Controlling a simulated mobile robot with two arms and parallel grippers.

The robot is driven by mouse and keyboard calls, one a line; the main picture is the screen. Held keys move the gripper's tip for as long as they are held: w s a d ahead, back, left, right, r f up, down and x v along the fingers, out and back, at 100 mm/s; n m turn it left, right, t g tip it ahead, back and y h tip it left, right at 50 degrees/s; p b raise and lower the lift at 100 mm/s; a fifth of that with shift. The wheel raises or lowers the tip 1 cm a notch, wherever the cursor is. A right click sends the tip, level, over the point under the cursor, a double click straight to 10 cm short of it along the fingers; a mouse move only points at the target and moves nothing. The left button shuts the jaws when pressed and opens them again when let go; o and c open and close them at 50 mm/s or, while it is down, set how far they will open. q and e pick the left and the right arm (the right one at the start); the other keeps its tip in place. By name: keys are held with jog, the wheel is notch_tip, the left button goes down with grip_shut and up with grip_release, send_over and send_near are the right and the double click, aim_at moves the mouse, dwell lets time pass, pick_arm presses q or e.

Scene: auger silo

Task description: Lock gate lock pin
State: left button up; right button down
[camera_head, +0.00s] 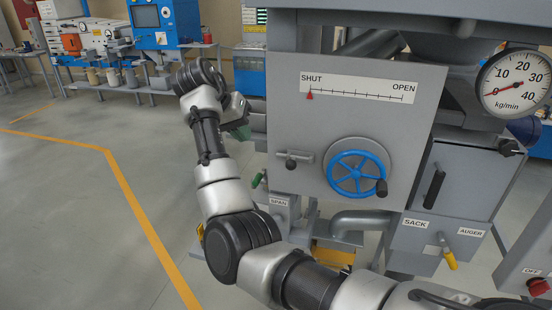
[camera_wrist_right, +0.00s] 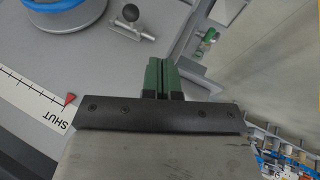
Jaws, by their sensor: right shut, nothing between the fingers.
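The gate lock pin (camera_head: 296,156) is a small grey bolt with a black ball knob, mounted on the grey gate panel (camera_head: 330,120) left of the blue handwheel (camera_head: 357,174). In the right wrist view the pin (camera_wrist_right: 122,27) and its knob lie at the top, left of the fingertips. My right gripper (camera_head: 240,132) is partly hidden by its own wrist, left of the panel and apart from the pin. Its green fingers (camera_wrist_right: 162,62) are together with nothing between them. The red pointer (camera_head: 310,95) stands at SHUT. My left gripper is not in view.
A dial gauge (camera_head: 515,82) is at upper right. A black handle (camera_head: 434,187) and a yellow SACK/AUGER lever (camera_head: 447,252) are to the right of the wheel. A red OFF button (camera_head: 538,286) is at lower right. Open floor (camera_head: 60,200) lies to the left.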

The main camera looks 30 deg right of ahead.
aim_at(292, 162)
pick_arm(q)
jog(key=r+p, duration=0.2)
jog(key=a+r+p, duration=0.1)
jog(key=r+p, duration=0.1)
pick_arm(e)
jog(key=x, duration=0.4)
jog(key=s+d+x, duration=0.1)
jog(key=x, duration=0.3)
jog(key=s+r+x, duration=0.1)
jog(key=x, duration=0.3)
jog(key=shift+s+d+f, duration=0.1)
jog(key=shift+s+d, duration=0.1)
jog(key=shift+d, duration=0.1)
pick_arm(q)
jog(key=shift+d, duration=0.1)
pick_arm(e)
jog(key=shift+w, duration=0.1)
